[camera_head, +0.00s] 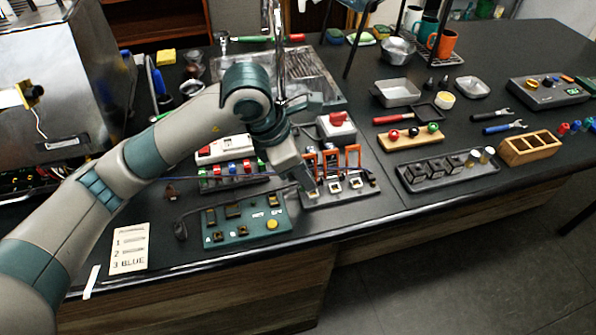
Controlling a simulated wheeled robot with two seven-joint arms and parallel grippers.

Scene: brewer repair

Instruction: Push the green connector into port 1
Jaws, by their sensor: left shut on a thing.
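My left gripper (306,184) reaches down over the left end of the dark port board (345,200). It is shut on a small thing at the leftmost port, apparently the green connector. The fingers hide it, so its colour and how deep it sits cannot be told. The board has orange levers (353,156) standing upright behind its ports. Two pale ports (356,183) show to the right of the gripper. A thin dark cable runs from the left towards the fingertips. My right gripper is not in view.
A rack (233,185) with red, blue and green pieces stands left of the gripper. A green panel (247,228) lies in front of it. A box with a red knob (337,120) stands behind the port board. A black tray (450,178) stands to the right.

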